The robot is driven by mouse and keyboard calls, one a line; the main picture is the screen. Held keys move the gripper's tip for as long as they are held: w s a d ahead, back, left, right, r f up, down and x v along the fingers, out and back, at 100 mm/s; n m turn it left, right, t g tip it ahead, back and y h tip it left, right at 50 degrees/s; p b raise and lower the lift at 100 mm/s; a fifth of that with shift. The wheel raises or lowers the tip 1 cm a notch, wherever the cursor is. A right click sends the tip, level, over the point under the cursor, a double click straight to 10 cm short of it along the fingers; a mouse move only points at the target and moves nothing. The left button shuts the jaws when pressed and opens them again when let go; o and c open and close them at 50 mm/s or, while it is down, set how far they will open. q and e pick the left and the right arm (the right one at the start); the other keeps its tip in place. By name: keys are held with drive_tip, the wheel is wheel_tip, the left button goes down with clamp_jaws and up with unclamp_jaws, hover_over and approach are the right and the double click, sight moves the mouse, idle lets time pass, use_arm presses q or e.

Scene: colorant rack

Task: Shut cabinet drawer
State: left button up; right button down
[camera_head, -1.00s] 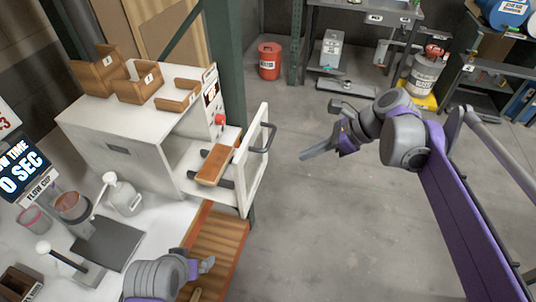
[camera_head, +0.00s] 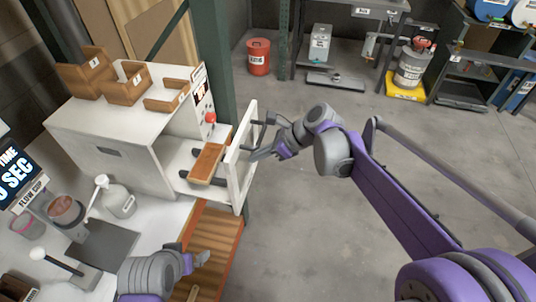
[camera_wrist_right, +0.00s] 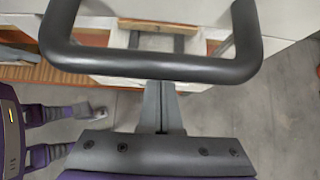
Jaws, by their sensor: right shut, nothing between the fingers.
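The white cabinet (camera_head: 105,142) stands on the table at the left. Its drawer (camera_head: 238,165) is pulled out toward the right, with a wooden block (camera_head: 207,161) inside. My right gripper (camera_head: 255,156) is shut and empty, close to the drawer front by its dark handle. In the right wrist view the handle (camera_wrist_right: 150,68) crosses the top, and the shut fingers (camera_wrist_right: 158,105) point at it; I cannot tell whether they touch it. My left gripper (camera_head: 203,258) is low in the head view above the wooden surface, and its jaw state is unclear.
Wooden bins (camera_head: 125,85) stand on top of the cabinet. A white bottle (camera_head: 115,198) and a dark plate (camera_head: 103,245) are on the table to the left. A green post (camera_head: 225,70) rises behind the drawer. The floor to the right is open.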

idle(0.3)
drive_tip(key=shift+a, duration=0.1)
drive_tip(key=w+a, duration=0.1)
drive_tip(key=a, duration=0.4)
drive_tip(key=w+a, duration=0.2)
drive_tip(key=a, duration=0.4)
drive_tip(key=w+a+b, duration=0.1)
drive_tip(key=w+a, duration=0.1)
drive_tip(key=a, duration=0.3)
drive_tip(key=shift+w+a, duration=0.2)
drive_tip(key=shift+a, duration=0.2)
drive_tip(key=shift+w+a, duration=0.2)
drive_tip(key=shift+a, duration=0.35)
drive_tip(key=shift+r, duration=0.1)
